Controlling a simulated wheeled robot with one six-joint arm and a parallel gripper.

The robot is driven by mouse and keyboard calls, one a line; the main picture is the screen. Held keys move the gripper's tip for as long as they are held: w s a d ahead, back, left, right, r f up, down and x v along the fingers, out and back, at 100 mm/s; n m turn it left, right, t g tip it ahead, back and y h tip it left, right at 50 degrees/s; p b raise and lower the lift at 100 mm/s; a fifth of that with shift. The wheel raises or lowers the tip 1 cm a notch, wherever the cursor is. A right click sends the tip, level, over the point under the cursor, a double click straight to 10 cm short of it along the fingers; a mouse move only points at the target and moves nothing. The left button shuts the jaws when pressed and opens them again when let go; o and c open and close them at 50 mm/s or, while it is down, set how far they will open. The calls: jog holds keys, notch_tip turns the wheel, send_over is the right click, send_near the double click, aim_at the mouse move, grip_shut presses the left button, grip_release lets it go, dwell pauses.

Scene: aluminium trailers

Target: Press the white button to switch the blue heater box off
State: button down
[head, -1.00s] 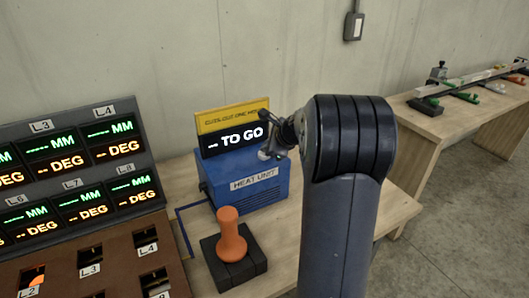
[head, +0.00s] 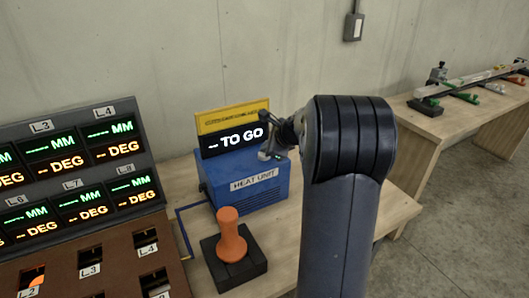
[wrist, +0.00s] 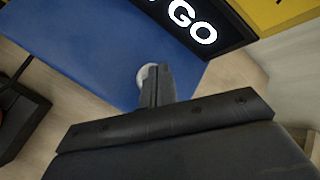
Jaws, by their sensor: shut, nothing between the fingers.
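The blue heater box (head: 250,187), labelled HEAT UNIT, stands on the wooden bench against the wall. It fills the upper left of the wrist view (wrist: 90,45). The white button (wrist: 143,76) is a pale round shape on the box in the wrist view, partly hidden behind my fingertips. My gripper (wrist: 158,84) is shut and empty, its tips overlapping the button in the picture; I cannot tell whether they touch it. In the head view my gripper (head: 271,152) is small and dark at the box's upper right, partly hidden by my arm.
A yellow-topped display (head: 232,138) reading "-- TO GO" rises behind the box. An orange knob (head: 230,236) on a dark base stands in front. A console of lit readouts (head: 75,165) fills the left. Another bench (head: 450,120) stands at right.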

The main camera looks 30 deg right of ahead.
jog(key=shift+f, duration=0.1)
dwell(0.5)
jog(key=shift+f+b, duration=0.3)
jog(key=shift+f, duration=0.1)
jog(key=shift+r+p, duration=0.25)
jog(key=shift+p, duration=0.15)
jog(key=shift+r, duration=0.1)
notch_tip(320, 180, up, 6)
jog(key=p, duration=0.6)
jog(key=shift+r, duration=0.15)
jog(key=shift+f, duration=0.2)
